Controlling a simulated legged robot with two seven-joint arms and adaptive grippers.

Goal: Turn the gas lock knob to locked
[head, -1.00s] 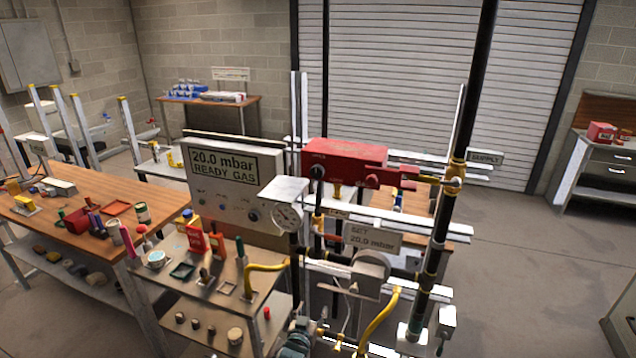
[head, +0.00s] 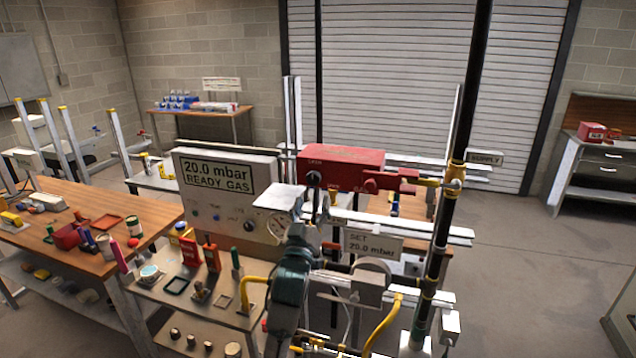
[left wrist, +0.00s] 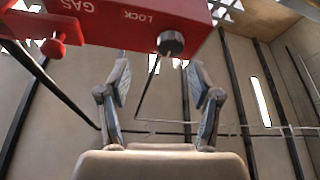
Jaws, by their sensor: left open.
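The gas lock knob (left wrist: 171,43) is a dark round knob with a pale mark, at the lower edge of a red box (left wrist: 130,22) lettered GAS and LOCK. In the left wrist view it lies ahead of my left gripper (left wrist: 161,75), between the lines of the two spread fingers, with nothing held. In the head view the red box (head: 342,166) stands mid-scene, with a dark round knob (head: 314,179) at its left end; I cannot tell if it is the same one. My left gripper (head: 308,228) is below the box, its fingers hard to make out. My right gripper is not in view.
A grey panel (head: 222,190) reading 20.0 mbar READY GAS stands left of my arm, with a gauge. A black upright pipe (head: 455,150) and yellow pipes are to the right. A bench (head: 75,225) with small items is at the left. Open floor lies at the right.

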